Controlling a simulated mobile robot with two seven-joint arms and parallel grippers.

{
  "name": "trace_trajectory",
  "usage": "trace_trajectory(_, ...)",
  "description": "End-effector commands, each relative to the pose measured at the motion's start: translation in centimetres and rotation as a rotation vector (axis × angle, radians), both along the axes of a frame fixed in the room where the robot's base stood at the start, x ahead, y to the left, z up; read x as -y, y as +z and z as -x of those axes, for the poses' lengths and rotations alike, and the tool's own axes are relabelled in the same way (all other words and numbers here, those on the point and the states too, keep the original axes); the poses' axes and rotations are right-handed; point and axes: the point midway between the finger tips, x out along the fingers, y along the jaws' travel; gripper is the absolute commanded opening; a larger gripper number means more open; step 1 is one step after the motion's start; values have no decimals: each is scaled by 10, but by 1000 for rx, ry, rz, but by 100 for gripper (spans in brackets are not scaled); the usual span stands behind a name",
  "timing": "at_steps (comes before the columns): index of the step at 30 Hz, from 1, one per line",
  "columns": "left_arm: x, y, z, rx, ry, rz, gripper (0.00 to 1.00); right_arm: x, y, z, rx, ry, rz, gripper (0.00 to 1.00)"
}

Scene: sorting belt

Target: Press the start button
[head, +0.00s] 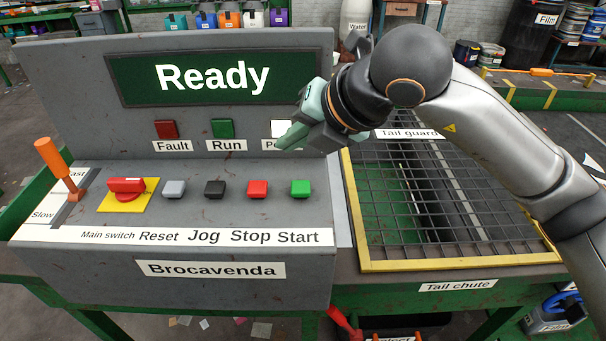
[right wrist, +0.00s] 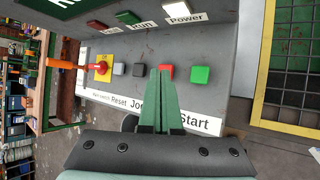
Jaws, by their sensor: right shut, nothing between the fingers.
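The start button (head: 300,188) is a green square button at the right end of the button row, above the label "Start". It also shows in the right wrist view (right wrist: 200,75), to the right of my fingertips. My right gripper (head: 283,143) is shut and empty. In the head view it is in front of the upright panel, above the button row, and covers part of the "Power" label. My left gripper is not in view.
Beside the start button are the red stop button (head: 257,189), black jog button (head: 214,189) and grey reset button (head: 174,189). The red main switch (head: 127,187) and orange lever (head: 60,168) are further left. The display (head: 212,77) reads "Ready". A yellow-framed tail guard (head: 450,262) lies right.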

Motion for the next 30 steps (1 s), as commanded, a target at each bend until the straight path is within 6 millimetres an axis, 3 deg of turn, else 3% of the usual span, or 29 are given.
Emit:
trace_trajectory(6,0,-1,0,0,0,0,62,16,14,-12,63,-86,48,0)
trace_trajectory(18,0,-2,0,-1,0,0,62,16,13,-12,63,-87,48,0)
trace_trajectory(23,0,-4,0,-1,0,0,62,16,5,-13,63,-88,49,0)
trace_trajectory(30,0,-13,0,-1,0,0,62,16,-22,-12,61,-86,49,0)
